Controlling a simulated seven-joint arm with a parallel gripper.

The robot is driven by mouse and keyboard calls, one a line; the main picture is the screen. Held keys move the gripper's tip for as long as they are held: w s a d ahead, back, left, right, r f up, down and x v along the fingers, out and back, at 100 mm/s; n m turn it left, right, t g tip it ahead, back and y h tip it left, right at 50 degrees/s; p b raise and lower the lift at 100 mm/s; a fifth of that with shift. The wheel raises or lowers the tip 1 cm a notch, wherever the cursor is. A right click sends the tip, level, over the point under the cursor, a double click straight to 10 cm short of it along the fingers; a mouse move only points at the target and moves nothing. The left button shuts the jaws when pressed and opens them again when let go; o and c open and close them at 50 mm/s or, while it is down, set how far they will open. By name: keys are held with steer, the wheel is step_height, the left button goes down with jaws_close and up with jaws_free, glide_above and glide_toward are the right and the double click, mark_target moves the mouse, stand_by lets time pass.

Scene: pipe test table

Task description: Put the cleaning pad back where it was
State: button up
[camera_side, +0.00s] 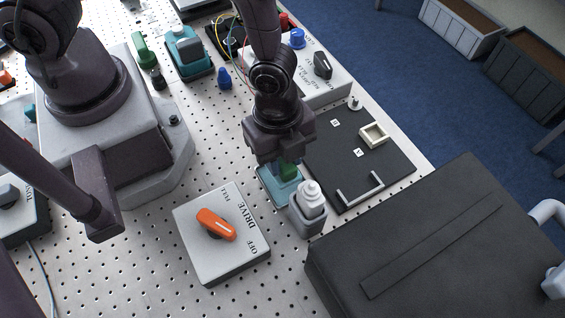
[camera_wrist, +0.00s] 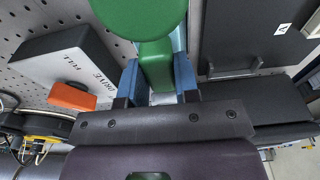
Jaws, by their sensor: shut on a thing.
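The thing in my gripper is green; in the wrist view its rounded green top (camera_wrist: 140,15) and narrower green stem (camera_wrist: 155,65) show, and I take it to be the cleaning pad's handle. My gripper (camera_wrist: 157,85) points down with its two blue fingers shut on that stem. A flat teal tray (camera_side: 268,190) lies directly beneath. The pad's underside is hidden, so I cannot tell whether it touches the tray.
A grey holder with a white bottle (camera_side: 312,195) stands close at the right of the tray. The DRIVE box (camera_side: 200,255) with an orange knob is at the front left. A black board (camera_side: 345,165) with a metal handle and a large dark case (camera_side: 430,250) lie to the right.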

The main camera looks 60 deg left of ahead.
mark_target(282, 167)
steer(key=shift+f, duration=1.5)
steer(key=shift+f, duration=0.1)
steer(key=o, duration=0.9)
steer(key=r, duration=0.4)
steer(key=a+r, duration=0.1)
steer(key=r, duration=0.7)
steer(key=shift+a+r, duration=0.2)
steer(key=shift+a, duration=0.1)
steer(key=w+a+r+n+t+y, duration=0.1)
steer(key=w+a+r+n+t, duration=0.15)
steer(key=a+r+n, duration=0.8)
steer(key=s+a+r+n+t, duration=0.3)
steer(key=s+a+r+n, duration=0.2)
steer(key=a+r+n, duration=0.2)
steer(key=v, duration=0.2)
steer(key=shift+r, duration=0.35)
